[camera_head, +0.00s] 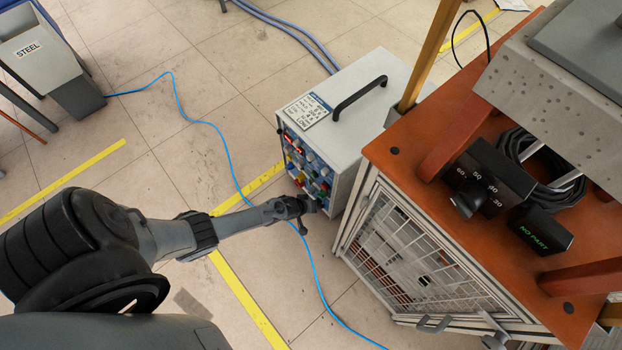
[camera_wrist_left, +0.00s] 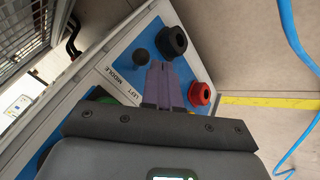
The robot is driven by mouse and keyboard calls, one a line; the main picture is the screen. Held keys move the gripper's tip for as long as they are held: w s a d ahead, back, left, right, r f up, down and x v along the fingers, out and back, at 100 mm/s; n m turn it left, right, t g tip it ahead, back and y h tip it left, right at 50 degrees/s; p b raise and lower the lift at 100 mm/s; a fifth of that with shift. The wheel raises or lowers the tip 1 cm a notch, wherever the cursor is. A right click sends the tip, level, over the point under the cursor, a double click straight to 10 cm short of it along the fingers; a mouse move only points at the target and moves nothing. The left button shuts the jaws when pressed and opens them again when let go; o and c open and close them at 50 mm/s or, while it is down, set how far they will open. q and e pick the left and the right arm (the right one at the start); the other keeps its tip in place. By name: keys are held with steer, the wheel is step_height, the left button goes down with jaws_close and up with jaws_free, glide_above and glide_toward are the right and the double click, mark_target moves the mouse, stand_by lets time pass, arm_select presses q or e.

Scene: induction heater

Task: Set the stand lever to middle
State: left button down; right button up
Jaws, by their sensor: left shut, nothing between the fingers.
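In the left wrist view a black ball knob (camera_wrist_left: 140,57), possibly the top of the stand lever, sits on a blue panel beside a white label (camera_wrist_left: 122,82) reading "LEFT" and "MIDDLE". I cannot tell its setting. My left gripper (camera_wrist_left: 161,67) is shut and empty, its fingertips close to the right of the knob; contact is unclear. In the head view my left gripper (camera_head: 302,206) is at the lower front of the grey control box (camera_head: 352,95). The lever cannot be made out there. My right gripper is not in view.
A black knob (camera_wrist_left: 172,42) and a red knob (camera_wrist_left: 200,94) stand close to the fingers. The orange-topped table (camera_head: 415,140) with a mesh cage (camera_head: 400,255) stands right of the box. A blue cable (camera_head: 228,165) crosses the open floor.

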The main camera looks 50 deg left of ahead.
arm_select(q)
steer(key=shift+w+a, duration=0.5)
steer(key=shift+s, duration=0.1)
steer(key=s+a+f+p+v, duration=0.1)
steer(key=s+p+v, duration=0.1)
steer(key=p+v, duration=0.7)
steer(key=v, duration=0.3)
steer(key=shift+a, duration=0.2)
steer(key=shift+r, duration=0.1)
